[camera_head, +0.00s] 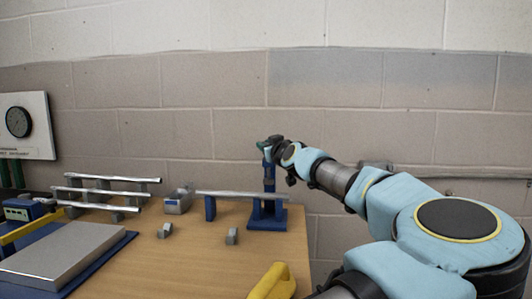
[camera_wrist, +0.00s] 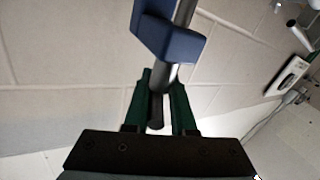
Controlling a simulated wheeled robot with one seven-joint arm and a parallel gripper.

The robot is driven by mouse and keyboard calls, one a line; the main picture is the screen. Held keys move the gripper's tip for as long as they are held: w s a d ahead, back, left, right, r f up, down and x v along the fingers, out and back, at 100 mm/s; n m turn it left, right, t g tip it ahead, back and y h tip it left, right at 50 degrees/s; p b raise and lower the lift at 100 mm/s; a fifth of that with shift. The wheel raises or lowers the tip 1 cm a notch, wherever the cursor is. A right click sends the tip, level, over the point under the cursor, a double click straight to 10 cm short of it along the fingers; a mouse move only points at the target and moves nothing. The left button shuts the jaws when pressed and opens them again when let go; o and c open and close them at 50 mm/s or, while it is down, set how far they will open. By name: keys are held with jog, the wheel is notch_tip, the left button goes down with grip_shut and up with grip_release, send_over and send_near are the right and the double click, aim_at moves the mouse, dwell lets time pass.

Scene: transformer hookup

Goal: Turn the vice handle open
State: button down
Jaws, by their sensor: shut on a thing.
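The blue vice (camera_head: 268,205) stands near the back right of the wooden table, with a silver bar (camera_head: 240,194) running left from it to a blue support. My gripper (camera_head: 270,144) is at the top of the vice's upright. In the wrist view a blue part of the vice (camera_wrist: 168,38) carries a dark grey rod, the vice handle (camera_wrist: 156,110). The green fingers of my gripper (camera_wrist: 160,100) are on both sides of the rod's end and shut on it. In the head view the handle is too small and covered to make out.
Silver bars on a rack (camera_head: 105,192), a grey box (camera_head: 177,203) and two small grey blocks (camera_head: 232,236) are on the table. A metal slab (camera_head: 65,255) lies at the left. A yellow object (camera_head: 271,281) is at the front. The wall is close behind.

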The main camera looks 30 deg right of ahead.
jog(key=n+y+b, duration=0.1)
jog(key=y, duration=0.1)
jog(key=n+y+b, duration=0.1)
jog(key=y, duration=0.1)
jog(key=shift+s+d+f+n, duration=0.1)
jog(key=shift+d+n, duration=0.1)
jog(key=shift+n, duration=0.2)
jog(key=n+y, duration=0.1)
jog(key=y, duration=0.2)
jog(key=n+y+b, duration=0.1)
jog(key=shift+a+n+g, duration=0.25)
jog(key=shift+n+g, duration=0.05)
jog(key=n+y, duration=0.1)
jog(key=n+g+y+p, duration=0.1)
jog(key=y, duration=0.1)
jog(key=r+n+g+y+p, duration=0.1)
jog(key=y, duration=0.1)
jog(key=shift+a, duration=0.35)
jog(key=shift+s+a+f+n+g+y+p, duration=0.1)
jog(key=shift+s+a+n+g+y+p, duration=0.05)
jog(key=shift+n+g+y+p, duration=0.95)
jog(key=shift+n+y, duration=0.3)
jog(key=shift+y, duration=0.2)
jog(key=c, duration=1.2)
grip_release()
jog(key=o, duration=0.3)
jog(key=shift+f, duration=0.25)
jog(key=shift+o, duration=0.2)
notch_tip(320, 180, up, 10)
jog(key=p, duration=0.1)
